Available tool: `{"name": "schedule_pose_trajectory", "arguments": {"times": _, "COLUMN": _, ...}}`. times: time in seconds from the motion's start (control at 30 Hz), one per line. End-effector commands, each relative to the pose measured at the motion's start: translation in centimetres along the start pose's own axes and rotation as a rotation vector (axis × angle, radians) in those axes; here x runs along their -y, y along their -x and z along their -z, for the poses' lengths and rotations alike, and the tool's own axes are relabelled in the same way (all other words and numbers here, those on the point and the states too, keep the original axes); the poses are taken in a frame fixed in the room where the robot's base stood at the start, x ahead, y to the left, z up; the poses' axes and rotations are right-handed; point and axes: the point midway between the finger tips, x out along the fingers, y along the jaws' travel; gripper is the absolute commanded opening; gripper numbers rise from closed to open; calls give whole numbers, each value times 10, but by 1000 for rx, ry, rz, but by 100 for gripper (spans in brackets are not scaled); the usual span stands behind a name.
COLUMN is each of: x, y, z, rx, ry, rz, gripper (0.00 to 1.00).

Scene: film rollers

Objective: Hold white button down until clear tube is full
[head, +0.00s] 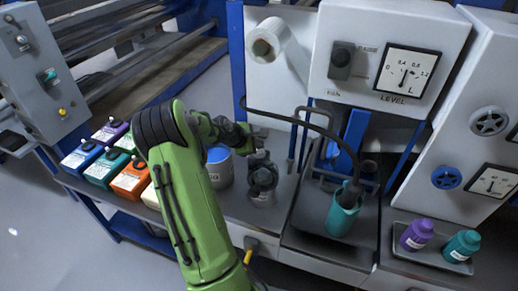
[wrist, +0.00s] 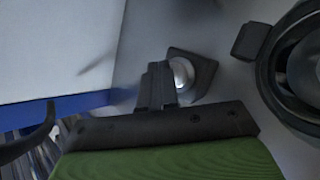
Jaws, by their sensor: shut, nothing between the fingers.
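In the wrist view, a pale, shiny round button (wrist: 182,74) sits on a dark angular base. My gripper (wrist: 160,68) is shut and empty, its fingertips right beside the button's left side. I cannot tell whether they touch it. In the head view, my gripper (head: 258,135) is at the back of the bench; the button cannot be made out there.
A black hose (head: 300,121) arcs into a teal jug (head: 342,216) in a dark tray. A level dial (head: 407,72) is above. A blue-grey container (head: 219,168) and a black round fitting (head: 262,178) stand near my arm.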

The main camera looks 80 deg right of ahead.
Motion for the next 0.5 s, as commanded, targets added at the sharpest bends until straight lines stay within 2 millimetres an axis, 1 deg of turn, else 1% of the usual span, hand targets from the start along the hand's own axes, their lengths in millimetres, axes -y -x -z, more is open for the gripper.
{"name": "schedule_pose_trajectory", "arguments": {"times": 0.07, "x": -4, "y": 5, "z": -4, "rx": 0, "ry": 0, "rz": -1, "gripper": 0}}
{"name": "schedule_pose_trajectory", "arguments": {"times": 0.37, "x": -4, "y": 4, "z": -3, "rx": 0, "ry": -1, "rz": -1, "gripper": 0}}
{"name": "schedule_pose_trajectory", "arguments": {"times": 0.5, "x": -9, "y": 12, "z": -9, "rx": 1, "ry": -1, "rz": -2, "gripper": 0}}
